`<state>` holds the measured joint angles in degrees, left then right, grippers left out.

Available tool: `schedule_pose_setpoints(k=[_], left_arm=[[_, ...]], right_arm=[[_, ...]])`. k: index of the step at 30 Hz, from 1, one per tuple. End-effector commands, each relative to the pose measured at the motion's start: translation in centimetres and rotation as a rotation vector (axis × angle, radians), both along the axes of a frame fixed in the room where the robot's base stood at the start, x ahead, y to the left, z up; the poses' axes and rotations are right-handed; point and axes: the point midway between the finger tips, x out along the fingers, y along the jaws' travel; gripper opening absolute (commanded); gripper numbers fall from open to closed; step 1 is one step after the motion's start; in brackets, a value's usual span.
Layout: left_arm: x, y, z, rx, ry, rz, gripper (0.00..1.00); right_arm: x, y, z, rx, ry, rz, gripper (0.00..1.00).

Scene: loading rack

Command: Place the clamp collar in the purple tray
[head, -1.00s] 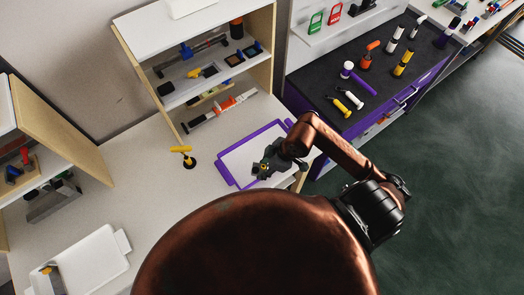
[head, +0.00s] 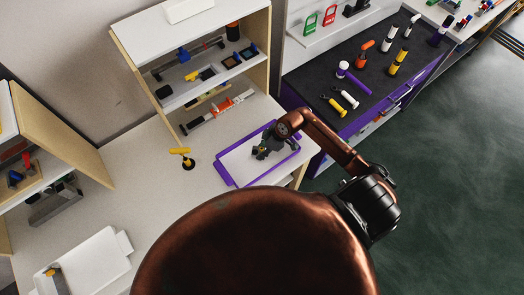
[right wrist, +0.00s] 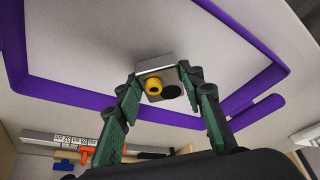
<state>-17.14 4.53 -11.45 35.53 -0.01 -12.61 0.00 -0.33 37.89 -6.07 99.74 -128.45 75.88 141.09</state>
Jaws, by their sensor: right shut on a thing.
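The purple tray (head: 224,175) lies on the light worktop, with a purple rim around a pale floor; its rim also shows in the right wrist view (right wrist: 14,50). My right gripper (head: 261,152) is over the tray in the head view. In the right wrist view its green fingers (right wrist: 161,85) are shut on a small grey metal block with a yellow knob and a dark round spot, which I take as the clamp collar (right wrist: 151,72). The pale tray floor is behind it; the gap below is unclear. My left gripper is not in view.
A yellow-topped tool (head: 181,152) stands left of the tray. A wooden shelf (head: 190,60) with several tools rises behind. A dark-topped purple bench (head: 325,85) with several tools is to the right. The worktop left of the tray is mostly clear.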

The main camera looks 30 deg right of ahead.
Motion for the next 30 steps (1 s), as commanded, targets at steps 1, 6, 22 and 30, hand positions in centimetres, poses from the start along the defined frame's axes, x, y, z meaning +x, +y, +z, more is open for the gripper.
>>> schedule_pose_setpoints(k=[1, 6, 22, 30], left_arm=[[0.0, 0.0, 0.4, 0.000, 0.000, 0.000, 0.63], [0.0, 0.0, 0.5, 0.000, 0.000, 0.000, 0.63], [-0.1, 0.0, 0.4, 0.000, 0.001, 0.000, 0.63], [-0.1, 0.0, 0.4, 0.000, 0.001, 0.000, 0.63]], right_arm=[[0.0, 0.0, -0.4, 0.002, 0.001, -0.003, 0.06], [0.1, 0.0, -1.3, 0.000, -0.003, -0.001, 0.06], [0.0, 0.0, -1.6, 0.000, -0.002, -0.001, 0.51], [0.0, 0.0, -1.6, 0.000, -0.002, -0.001, 0.53]])
